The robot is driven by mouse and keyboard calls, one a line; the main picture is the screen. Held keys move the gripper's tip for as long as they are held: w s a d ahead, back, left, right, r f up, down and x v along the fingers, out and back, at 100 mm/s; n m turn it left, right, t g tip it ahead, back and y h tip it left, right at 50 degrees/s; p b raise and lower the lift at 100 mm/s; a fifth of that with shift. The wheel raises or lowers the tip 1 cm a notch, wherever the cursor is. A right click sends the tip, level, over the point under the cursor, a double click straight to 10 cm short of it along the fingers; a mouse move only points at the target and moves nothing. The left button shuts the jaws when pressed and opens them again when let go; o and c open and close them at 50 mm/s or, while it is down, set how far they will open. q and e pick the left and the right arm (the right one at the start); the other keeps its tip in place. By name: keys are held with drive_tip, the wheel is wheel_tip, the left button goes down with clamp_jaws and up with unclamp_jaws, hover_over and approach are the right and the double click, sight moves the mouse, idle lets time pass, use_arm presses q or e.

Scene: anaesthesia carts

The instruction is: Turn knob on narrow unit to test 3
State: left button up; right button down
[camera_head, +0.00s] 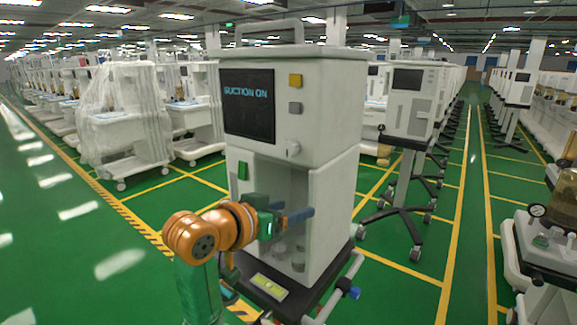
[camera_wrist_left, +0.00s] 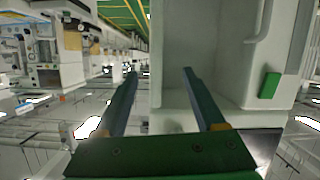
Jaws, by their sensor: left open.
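The narrow unit (camera_head: 334,110) is a tall white cabinet in the middle of the head view. Its dark screen (camera_head: 249,105) reads "SUCTION ON". A small white knob (camera_head: 293,148) sits on the front, right of the screen and below two square buttons; I cannot read its setting. My left gripper (camera_head: 294,210) is in front of the open recess, lower than the knob and apart from it. In the left wrist view its two fingers (camera_wrist_left: 160,73) are spread with nothing between them, against the white unit (camera_wrist_left: 212,18). My right gripper is not in view.
A yellow button (camera_head: 295,80) and a grey button (camera_head: 295,108) are above the knob. A green switch (camera_head: 243,170) is on the lower front. The base has a dark platform and side rail (camera_head: 340,288). Other carts stand behind; green floor is clear at left.

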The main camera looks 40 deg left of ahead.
sight(287, 148)
use_arm(q)
drive_tip(key=s+a+r+n+t, duration=0.1)
drive_tip(key=s+r+t, duration=0.1)
drive_tip(key=r, duration=0.3)
drive_tip(key=s+a+r+t, duration=0.2)
drive_tip(key=r, duration=0.4)
drive_tip(key=w, duration=0.2)
drive_tip(key=w+p, duration=0.1)
drive_tip(key=w, duration=0.1)
drive_tip(key=w+p, duration=0.1)
drive_tip(key=w, duration=0.2)
drive_tip(key=shift+a+f, duration=0.15)
drive_tip(key=shift+a, duration=0.1)
drive_tip(key=shift+s, duration=0.15)
clamp_jaws()
